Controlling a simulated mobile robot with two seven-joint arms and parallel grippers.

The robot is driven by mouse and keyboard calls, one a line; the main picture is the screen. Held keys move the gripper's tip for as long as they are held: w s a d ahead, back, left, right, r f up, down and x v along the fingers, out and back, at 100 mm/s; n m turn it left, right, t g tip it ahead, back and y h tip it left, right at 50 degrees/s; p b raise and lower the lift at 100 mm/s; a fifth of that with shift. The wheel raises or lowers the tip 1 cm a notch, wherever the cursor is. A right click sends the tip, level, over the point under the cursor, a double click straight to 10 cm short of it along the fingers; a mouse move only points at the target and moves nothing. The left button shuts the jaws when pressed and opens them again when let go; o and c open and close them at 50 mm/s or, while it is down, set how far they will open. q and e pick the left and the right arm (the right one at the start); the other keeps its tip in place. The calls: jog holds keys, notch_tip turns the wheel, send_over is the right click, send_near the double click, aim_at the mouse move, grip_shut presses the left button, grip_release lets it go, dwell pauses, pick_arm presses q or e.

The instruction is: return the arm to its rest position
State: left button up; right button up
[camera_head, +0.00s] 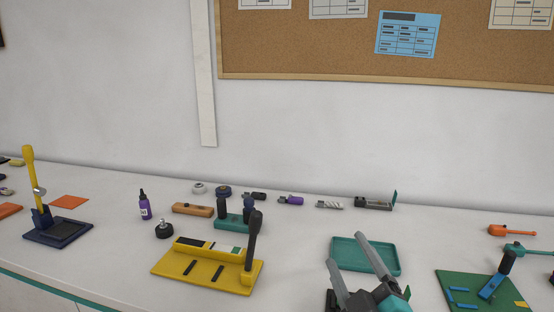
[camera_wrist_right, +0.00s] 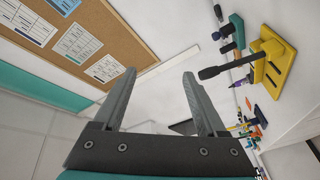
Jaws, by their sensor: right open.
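My right gripper (camera_head: 352,262) is raised at the lower middle right in the head view, in front of a teal tray. Its two grey fingers are spread apart with nothing between them. In the right wrist view the same gripper (camera_wrist_right: 160,90) shows its fingers apart and empty, pointing towards the white wall and the cork board (camera_wrist_right: 62,45). My left gripper is not in either view.
The white bench (camera_head: 120,280) carries a yellow fixture (camera_head: 205,270) with a black lever, a navy press (camera_head: 60,230) with a yellow handle, the teal tray (camera_head: 345,252), a green board (camera_head: 470,293) and several small parts along the wall. Bare bench lies left of the yellow fixture.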

jog(key=s+d+f+m+g+h, duration=0.1)
jog(key=s+d+f+m+g, duration=0.1)
jog(key=f, duration=0.3)
jog(key=s+d+f+m+g+h, duration=0.2)
jog(key=f+m, duration=0.1)
jog(key=f, duration=0.1)
jog(key=s+f+m+g, duration=0.5)
jog(key=s+f+g, duration=0.6)
jog(key=s+f, duration=0.6)
jog(key=s+f+g+b, duration=0.1)
jog(key=s+f+b, duration=0.25)
jog(key=f, duration=1.95)
jog(key=s+d+f+g+b, duration=0.1)
jog(key=s+d+f, duration=0.1)
jog(key=s+f, duration=1.4)
jog(key=shift+d+f+g+b, duration=0.3)
jog(key=shift+d+g+b, duration=0.05)
jog(key=shift+d+g, duration=0.05)
